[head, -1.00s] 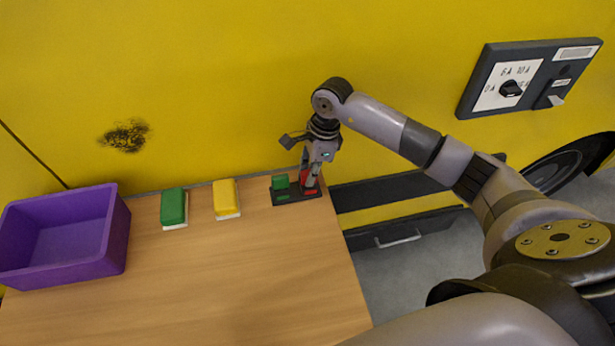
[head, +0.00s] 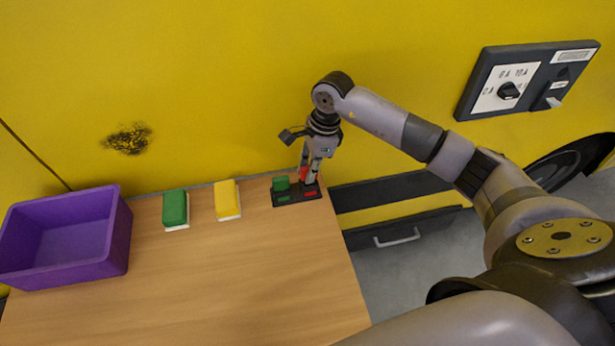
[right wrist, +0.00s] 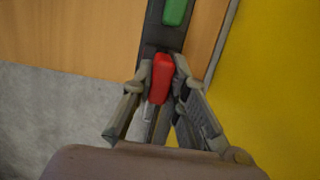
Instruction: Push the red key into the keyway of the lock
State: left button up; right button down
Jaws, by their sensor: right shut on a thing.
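My right gripper (head: 310,178) is shut on the red key (right wrist: 161,78), just above the dark holder (head: 296,197) at the table's back right corner. In the right wrist view the red head sits between the two fingers (right wrist: 163,66), with a thin silvery shaft beside it. The fingers hide part of the key, and I cannot tell whether it still touches the holder. The green key (head: 280,184) stands in the holder's left place. I cannot make out a lock or keyway for certain. My left gripper is not in view.
A purple bin (head: 66,240), a green-and-white block (head: 175,208) and a yellow-and-white block (head: 227,200) stand on the wooden table (head: 210,285). A dark panel (head: 528,78) with a dial is on the yellow wall. A drawer (head: 405,230) is right of the table.

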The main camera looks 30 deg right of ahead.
aim_at(307, 168)
jog(key=shift+r, duration=0.5)
jog(key=shift+r+p, duration=1.1)
jog(key=shift+r, duration=0.9)
